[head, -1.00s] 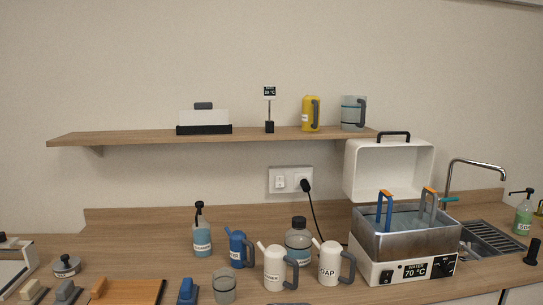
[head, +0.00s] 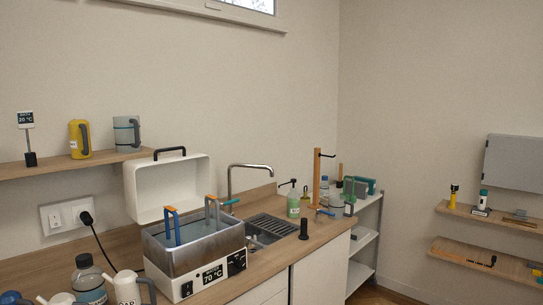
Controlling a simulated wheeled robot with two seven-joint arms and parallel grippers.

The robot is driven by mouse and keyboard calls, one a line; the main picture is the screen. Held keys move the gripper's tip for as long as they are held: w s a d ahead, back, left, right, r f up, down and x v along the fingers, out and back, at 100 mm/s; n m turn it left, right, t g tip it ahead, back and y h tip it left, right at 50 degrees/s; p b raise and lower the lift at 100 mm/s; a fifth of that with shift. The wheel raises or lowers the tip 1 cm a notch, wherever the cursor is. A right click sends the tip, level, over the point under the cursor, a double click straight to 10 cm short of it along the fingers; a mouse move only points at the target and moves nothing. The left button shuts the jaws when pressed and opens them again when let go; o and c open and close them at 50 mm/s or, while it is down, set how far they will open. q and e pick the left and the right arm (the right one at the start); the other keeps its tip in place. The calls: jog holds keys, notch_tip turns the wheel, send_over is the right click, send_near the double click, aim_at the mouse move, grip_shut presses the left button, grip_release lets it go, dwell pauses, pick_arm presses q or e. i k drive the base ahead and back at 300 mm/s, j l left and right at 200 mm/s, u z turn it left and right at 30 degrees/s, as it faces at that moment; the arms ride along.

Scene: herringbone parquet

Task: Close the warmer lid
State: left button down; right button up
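The warmer (head: 200,258) is a white box with a metal basin and a front label reading 70 °C. It stands on the wooden counter left of the sink. Its white lid (head: 135,192) stands open, tilted up at the back of the basin, with a dark handle (head: 170,151) on its top edge. Neither of my grippers shows in the head view.
A sink (head: 266,230) with a tap (head: 230,180) is right of the warmer. A green soap bottle (head: 293,204) and a black cylinder (head: 304,226) stand beyond it. Jugs and a bottle (head: 88,280) crowd the counter at left. A black cord runs from the wall plug (head: 86,218).

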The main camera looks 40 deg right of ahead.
aim_at(182, 181)
jog(key=z, duration=0.55)
jog(key=l+u, duration=0.2)
jog(key=u, duration=0.2)
jog(key=i+l+u, duration=0.1)
jog(key=u, duration=0.3)
jog(key=l+u, duration=0.25)
jog(key=u, duration=0.15)
jog(key=l+u, duration=0.2)
jog(key=u, duration=0.2)
jog(key=k+l+u, duration=0.1)
jog(key=l, duration=0.35)
jog(key=k+l+u, duration=0.15)
jog(key=l, duration=0.25)
jog(key=k+l+u, duration=0.1)
jog(key=k+l, duration=0.15)
jog(key=l, duration=0.15)
jog(key=k+l+u, duration=0.1)
jog(key=l, duration=0.3)
jog(key=k+l+u, duration=0.15)
jog(key=k+l, duration=0.15)
